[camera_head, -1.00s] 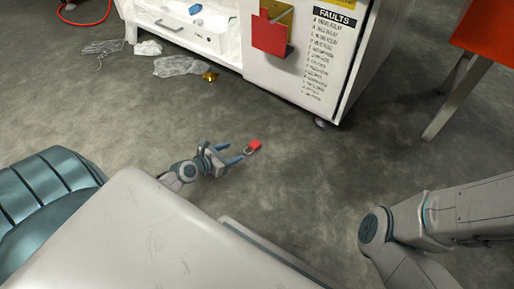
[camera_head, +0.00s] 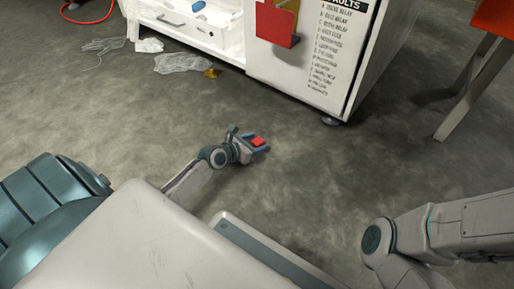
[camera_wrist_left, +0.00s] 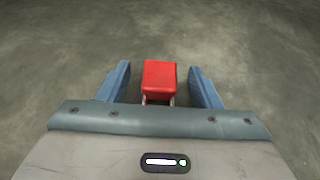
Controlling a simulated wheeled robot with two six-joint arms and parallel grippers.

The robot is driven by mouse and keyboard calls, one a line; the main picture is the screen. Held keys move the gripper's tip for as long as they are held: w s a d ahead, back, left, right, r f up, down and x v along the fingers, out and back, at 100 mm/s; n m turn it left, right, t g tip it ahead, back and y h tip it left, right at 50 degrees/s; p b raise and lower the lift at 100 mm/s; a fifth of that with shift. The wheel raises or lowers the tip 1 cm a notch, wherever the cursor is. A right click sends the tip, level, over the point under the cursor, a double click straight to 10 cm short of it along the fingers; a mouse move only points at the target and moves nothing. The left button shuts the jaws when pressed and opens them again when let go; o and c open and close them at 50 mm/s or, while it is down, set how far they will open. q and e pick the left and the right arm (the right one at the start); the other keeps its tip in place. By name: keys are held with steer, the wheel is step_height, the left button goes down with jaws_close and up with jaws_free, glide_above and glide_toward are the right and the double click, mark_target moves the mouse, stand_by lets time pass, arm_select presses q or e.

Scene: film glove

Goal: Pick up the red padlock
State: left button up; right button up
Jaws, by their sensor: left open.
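The red padlock (camera_head: 258,141) lies on the grey floor in front of the white cabinet. In the left wrist view the padlock (camera_wrist_left: 159,80) sits between the two blue fingers of my left gripper (camera_wrist_left: 160,85), with a gap on each side. Its shackle end is toward the palm and partly hidden. In the head view my left gripper (camera_head: 253,141) is low at the floor, open around the padlock. My right arm comes in at the right edge, but its gripper is out of view.
A white cabinet (camera_head: 310,70) with a red panel (camera_head: 277,25) stands ahead. Clear plastic bags (camera_head: 183,62) and a small yellow item (camera_head: 212,73) lie near its base. A red-topped table with a metal leg (camera_head: 466,95) is at the right. The floor around the padlock is clear.

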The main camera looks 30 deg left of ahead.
mark_target(255, 142)
arm_select(q)
steer(key=shift+w, duration=0.15)
steer(key=c, duration=1.2)
steer(key=shift+r, duration=0.1)
steer(key=shift+r+p, duration=0.45)
steer(key=shift+p, duration=0.3)
step_height(255, 142, up, 3)
steer(key=p, duration=0.4)
steer(key=shift+a, duration=0.1)
steer(key=s+a, duration=0.1)
steer(key=a, duration=0.3)
steer(key=s+a, duration=0.2)
steer(key=a, duration=0.2)
steer(key=s+a, duration=0.2)
steer(key=a, duration=0.2)
steer(key=shift+s+a+r, duration=0.15)
steer(key=shift+a+r, duration=0.1)
steer(key=shift+a, duration=0.15)
steer(key=shift+s+a+r, duration=0.1)
steer(key=shift+s+a, duration=0.05)
steer(key=shift+a, duration=0.3)
steer(key=shift+s+a+r, duration=0.1)
steer(key=shift+s+a, duration=0.05)
steer(key=shift+a, duration=0.3)
